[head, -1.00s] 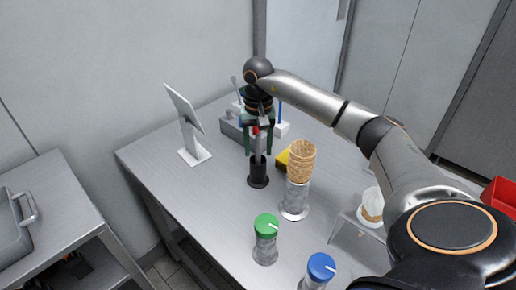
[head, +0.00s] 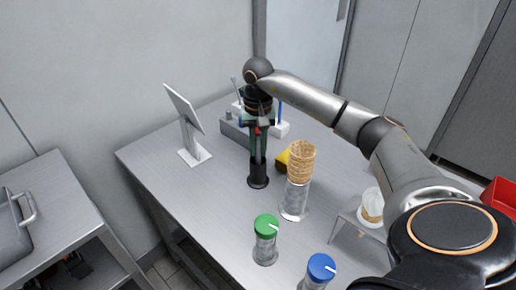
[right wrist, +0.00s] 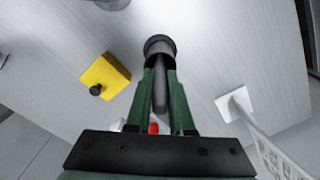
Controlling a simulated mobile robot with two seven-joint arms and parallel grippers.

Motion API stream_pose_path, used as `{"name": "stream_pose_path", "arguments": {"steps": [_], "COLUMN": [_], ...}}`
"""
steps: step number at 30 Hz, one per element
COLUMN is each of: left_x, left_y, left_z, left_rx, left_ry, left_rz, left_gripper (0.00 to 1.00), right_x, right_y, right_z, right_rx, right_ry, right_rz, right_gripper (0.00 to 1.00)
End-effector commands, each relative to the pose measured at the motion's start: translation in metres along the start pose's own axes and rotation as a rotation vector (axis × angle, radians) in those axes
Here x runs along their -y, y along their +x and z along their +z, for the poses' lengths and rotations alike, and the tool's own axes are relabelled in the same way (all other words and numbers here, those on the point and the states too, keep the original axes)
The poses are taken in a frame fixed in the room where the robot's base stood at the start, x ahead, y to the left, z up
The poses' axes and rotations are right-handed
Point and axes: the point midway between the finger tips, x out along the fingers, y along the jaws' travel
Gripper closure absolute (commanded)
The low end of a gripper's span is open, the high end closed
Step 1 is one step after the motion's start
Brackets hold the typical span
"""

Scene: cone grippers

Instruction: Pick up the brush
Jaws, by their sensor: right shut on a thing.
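The brush (right wrist: 160,95) shows in the right wrist view as a slim grey handle between my green fingers. A red part (right wrist: 153,128) shows near the gripper's palm. The handle's lower end is in a dark round holder (head: 258,177), which stands upright on the table and also shows in the right wrist view (right wrist: 159,44). The bristles are not visible. My right gripper (head: 258,158) points straight down above the holder, shut on the handle, its fingertips at the holder's rim. In the head view the fingers hide most of the brush. My left gripper is not in view.
A stack of cones (head: 302,162) in a clear holder stands close right. A yellow box (head: 283,159) lies behind it. A green-lidded jar (head: 266,226) and a blue-lidded jar (head: 321,267) stand in front. A tablet stand (head: 194,156) is at left. A grey rack (head: 235,130) is behind.

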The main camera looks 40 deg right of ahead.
Motion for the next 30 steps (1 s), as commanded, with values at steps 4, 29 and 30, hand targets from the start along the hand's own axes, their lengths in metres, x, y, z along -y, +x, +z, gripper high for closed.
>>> {"name": "stream_pose_path", "arguments": {"steps": [4, 29, 30], "left_x": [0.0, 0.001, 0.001], "left_y": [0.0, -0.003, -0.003], "left_z": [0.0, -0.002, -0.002], "left_rx": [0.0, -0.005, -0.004], "left_ry": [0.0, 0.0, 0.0], "left_rz": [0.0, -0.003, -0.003], "left_gripper": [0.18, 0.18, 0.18], "right_x": [0.0, 0.0, 0.0], "right_y": [-0.005, -0.101, -0.101], "right_z": [-0.001, 0.0, 0.0], "right_rx": [-0.002, 0.0, 0.0], "right_ry": [0.0, 0.0, 0.0], "right_rz": [-0.001, 0.0, 0.0], "right_gripper": [1.0, 1.0, 1.0]}}
